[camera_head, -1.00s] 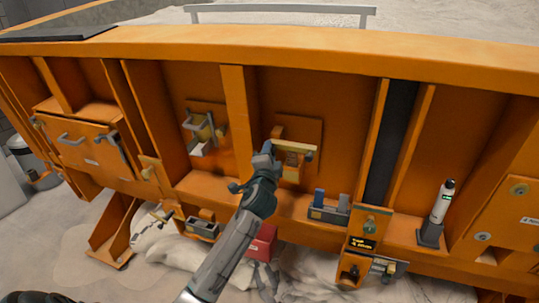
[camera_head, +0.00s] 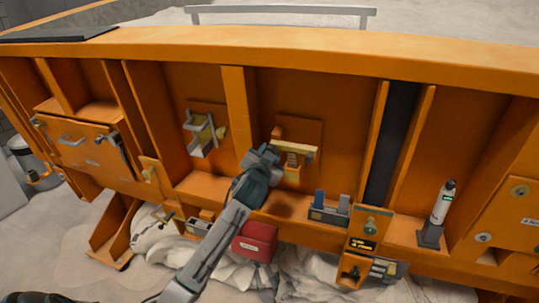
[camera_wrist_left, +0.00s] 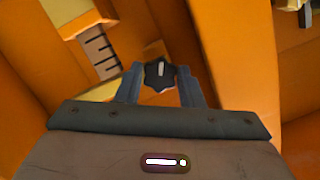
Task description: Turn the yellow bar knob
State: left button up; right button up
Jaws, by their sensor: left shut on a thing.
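In the head view, a pale yellow bar (camera_head: 298,147) lies across an orange plate in the middle bay of the wall. My left gripper (camera_head: 268,154) is at its left end. In the left wrist view, the fingers of my left gripper (camera_wrist_left: 159,86) close on both sides of a small dark lobed knob (camera_wrist_left: 158,73) with a white mark. Yellow surfaces and a marked scale (camera_wrist_left: 100,52) show to its left. In the head view the gripper hides the knob. How the knob joins the yellow bar is not clear. My right gripper is not in view.
A bracket with a grey handle (camera_head: 203,138) is in the bay to the left. Below the gripper are a red box (camera_head: 256,240) and a grey holder (camera_head: 329,214). A white cylinder (camera_head: 442,205) stands to the right. Upright orange ribs divide the bays.

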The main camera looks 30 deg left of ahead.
pick_arm(q)
jog(key=shift+f+n, duration=0.2)
jog(key=shift+n, duration=0.3)
dwell(0.3)
jog(key=o, duration=0.6)
jog(key=shift+r, duration=0.1)
jog(key=b+v, duration=0.3)
jog(key=v, duration=0.7)
jog(key=shift+s, duration=0.4)
